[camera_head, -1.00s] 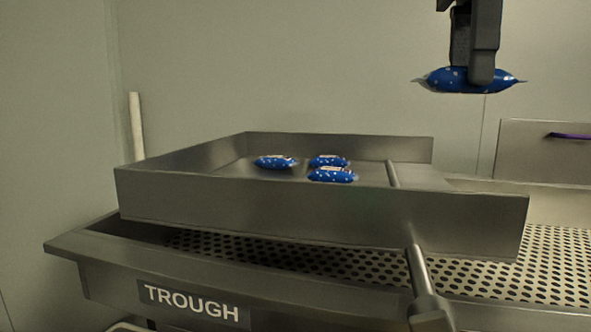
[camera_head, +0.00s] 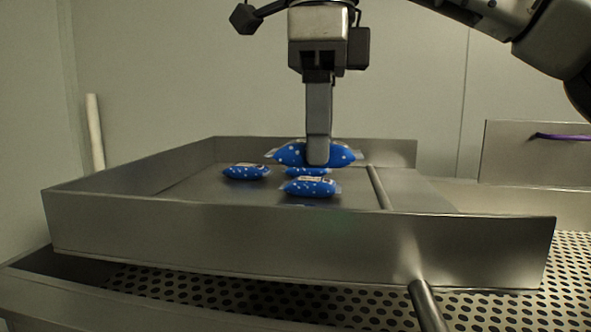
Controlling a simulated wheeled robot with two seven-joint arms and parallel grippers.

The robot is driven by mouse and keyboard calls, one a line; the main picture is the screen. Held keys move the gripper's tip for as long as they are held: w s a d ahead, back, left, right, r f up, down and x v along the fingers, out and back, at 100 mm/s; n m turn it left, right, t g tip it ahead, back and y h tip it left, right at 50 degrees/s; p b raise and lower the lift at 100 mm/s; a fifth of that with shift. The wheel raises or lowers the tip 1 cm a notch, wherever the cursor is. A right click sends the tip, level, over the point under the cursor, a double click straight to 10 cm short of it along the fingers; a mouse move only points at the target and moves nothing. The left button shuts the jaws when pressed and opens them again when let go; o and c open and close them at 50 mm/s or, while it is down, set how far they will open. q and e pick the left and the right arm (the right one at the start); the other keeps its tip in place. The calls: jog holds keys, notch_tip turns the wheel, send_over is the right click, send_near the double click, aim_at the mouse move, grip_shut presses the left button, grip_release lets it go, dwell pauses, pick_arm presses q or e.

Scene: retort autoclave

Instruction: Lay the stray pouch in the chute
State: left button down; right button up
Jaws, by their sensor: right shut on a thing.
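My right gripper (camera_head: 317,158) is shut on a blue pouch (camera_head: 343,155) with white dots, held level over the metal chute (camera_head: 290,232). My left gripper is not in view.
The chute has raised walls and a round bar (camera_head: 378,187) across its right part. A perforated metal deck (camera_head: 500,300) lies below. A metal panel with a purple strip (camera_head: 535,155) stands at the right. A pale upright post (camera_head: 95,132) is at the back left.

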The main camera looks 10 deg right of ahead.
aim_at(305, 141)
jog(key=shift+w+a+f, duration=0.35)
jog(key=shift+a+f, duration=0.15)
jog(key=shift+f, duration=0.15)
jog(key=shift+a+f, duration=0.15)
jog(key=shift+f, duration=1.55)
jog(key=shift+f, duration=0.35)
jog(key=o, duration=1.1)
jog(key=shift+c, duration=0.2)
notch_tip(305, 141, up, 12)
jog(key=shift+w+f, duration=0.1)
jog(key=shift+f, duration=0.15)
jog(key=shift+r, duration=0.6)
